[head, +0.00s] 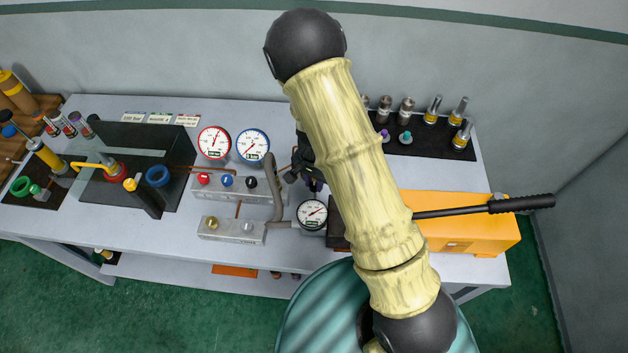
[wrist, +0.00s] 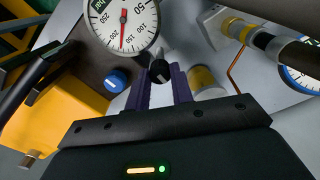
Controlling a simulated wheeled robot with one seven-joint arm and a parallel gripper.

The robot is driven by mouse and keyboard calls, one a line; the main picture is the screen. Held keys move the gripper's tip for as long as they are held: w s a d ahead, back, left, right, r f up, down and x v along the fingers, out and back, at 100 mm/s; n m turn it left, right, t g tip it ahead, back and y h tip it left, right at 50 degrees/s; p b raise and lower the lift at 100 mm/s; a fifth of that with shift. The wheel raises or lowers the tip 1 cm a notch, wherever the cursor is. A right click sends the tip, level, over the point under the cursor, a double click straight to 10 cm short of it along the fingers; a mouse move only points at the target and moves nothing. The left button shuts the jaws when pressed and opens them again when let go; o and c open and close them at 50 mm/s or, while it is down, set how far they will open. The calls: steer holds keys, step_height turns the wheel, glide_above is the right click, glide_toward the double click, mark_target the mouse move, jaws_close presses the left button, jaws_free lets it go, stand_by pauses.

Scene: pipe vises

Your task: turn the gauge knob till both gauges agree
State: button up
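A white-faced gauge (head: 312,213) stands beside the orange case. A gauge with a red needle fills the top of the wrist view (wrist: 122,22). A red-rimmed gauge (head: 214,142) and a blue-rimmed gauge (head: 252,146) stand at the back of the bench. A blue-rimmed dial shows at the right edge of the wrist view (wrist: 302,78). My gripper (wrist: 163,78) has its purple fingers apart, with a small black knob (wrist: 160,71) between or just beyond the tips. I cannot tell if they touch it. In the head view my arm hides most of my gripper (head: 308,178).
A grey manifold (head: 240,195) carries red, blue and black knobs. An orange case (head: 470,225) with a black lever lies at right. A blue knob (wrist: 117,80) is left of my fingers in the wrist view. A black mat (head: 430,142) holds several fittings.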

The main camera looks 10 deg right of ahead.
mark_target(314, 185)
jaws_close()
steer(key=m+p, duration=0.1)
steer(key=m, duration=0.2)
steer(key=shift+r, duration=0.1)
steer(key=m+p, duration=0.1)
steer(key=m, duration=0.3)
steer(key=shift+m, duration=0.3)
stand_by(0.4)
steer(key=o, duration=0.9)
jaws_free()
step_height(314, 185, up, 17)
steer(key=shift+r+b, duration=0.15)
steer(key=shift+b, duration=0.65)
